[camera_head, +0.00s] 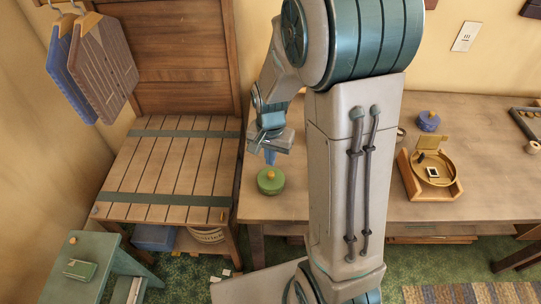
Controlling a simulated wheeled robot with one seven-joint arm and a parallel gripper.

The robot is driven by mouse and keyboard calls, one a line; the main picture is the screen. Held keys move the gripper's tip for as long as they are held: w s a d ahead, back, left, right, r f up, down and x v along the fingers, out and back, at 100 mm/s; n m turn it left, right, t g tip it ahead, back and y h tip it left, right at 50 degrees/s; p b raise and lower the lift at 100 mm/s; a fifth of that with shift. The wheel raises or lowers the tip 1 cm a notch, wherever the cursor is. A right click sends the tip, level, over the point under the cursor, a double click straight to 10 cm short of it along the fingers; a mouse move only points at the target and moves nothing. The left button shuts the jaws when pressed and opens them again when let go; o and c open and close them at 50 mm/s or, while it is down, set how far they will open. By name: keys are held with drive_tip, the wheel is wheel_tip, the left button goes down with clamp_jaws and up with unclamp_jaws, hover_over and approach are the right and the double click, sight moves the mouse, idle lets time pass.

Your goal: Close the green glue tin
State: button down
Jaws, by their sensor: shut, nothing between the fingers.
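I cannot tell whether the fingertips touch the knob.
A blue tin (428,121) and an open yellow round tin (436,178) in a wooden holder (411,186) are on the table's right. My arm hides the table's middle. A slatted wooden bench (165,165) and a small green table (110,255) stand left.

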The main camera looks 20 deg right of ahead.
sight(270, 174)
drive_tip(key=shift+f+b, duration=2)
drive_tip(key=shift+f, duration=0.6)
drive_tip(key=shift+r, duration=0.2)
wheel_tip(270, 174, up, 7)
drive_tip(key=p, duration=0.5)
drive_tip(key=shift+f, duration=0.15)
drive_tip(key=s+r+n+t, duration=0.3)
drive_tip(key=s+r+n, duration=0.4)
drive_tip(key=s+r, duration=0.7)
drive_tip(key=shift+d+r, duration=0.1)
idle(0.6)
